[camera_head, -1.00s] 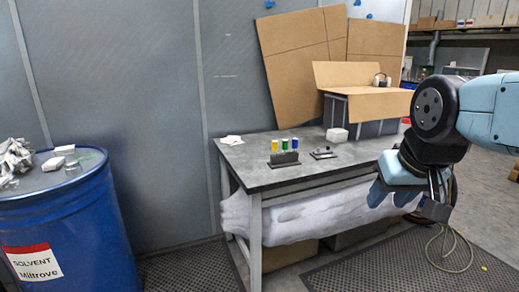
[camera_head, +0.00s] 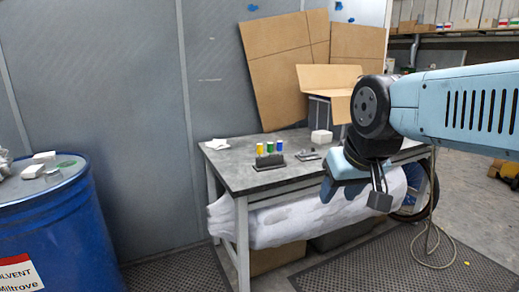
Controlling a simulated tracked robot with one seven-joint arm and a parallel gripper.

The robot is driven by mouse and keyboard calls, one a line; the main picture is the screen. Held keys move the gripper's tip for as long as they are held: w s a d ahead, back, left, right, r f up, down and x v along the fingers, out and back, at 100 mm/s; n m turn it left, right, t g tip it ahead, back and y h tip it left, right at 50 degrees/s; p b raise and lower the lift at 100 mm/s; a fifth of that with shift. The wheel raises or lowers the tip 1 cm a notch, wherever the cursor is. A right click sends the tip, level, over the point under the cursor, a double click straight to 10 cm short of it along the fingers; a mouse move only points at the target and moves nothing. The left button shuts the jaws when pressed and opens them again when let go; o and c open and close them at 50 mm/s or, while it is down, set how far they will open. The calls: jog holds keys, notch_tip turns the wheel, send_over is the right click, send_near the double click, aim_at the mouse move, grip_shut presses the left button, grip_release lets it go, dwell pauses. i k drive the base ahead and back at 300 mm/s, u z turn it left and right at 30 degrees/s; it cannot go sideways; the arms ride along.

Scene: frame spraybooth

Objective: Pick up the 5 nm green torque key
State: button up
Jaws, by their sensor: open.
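A small green torque key (camera_head: 270,147) stands upright in the middle of a row of three, between a yellow one (camera_head: 260,149) and a blue one (camera_head: 279,145). They stand at a dark holder block (camera_head: 269,161) on the grey workbench (camera_head: 232,171). Any size marking is too small to read. My gripper (camera_head: 378,202) is at the right, in front of the bench's right part and lower than its top in the picture. It is open and empty, apart from the keys.
A white block (camera_head: 321,137) and a small dark item (camera_head: 308,156) lie on the bench right of the keys. Cardboard sheets (camera_head: 285,65) and an open box (camera_head: 327,78) stand behind. A blue solvent drum (camera_head: 52,235) stands at the left. White paper (camera_head: 217,144) lies at the bench's left.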

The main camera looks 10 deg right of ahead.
aim_at(270, 144)
jog(key=i, duration=0.9)
jog(key=z, duration=0.05)
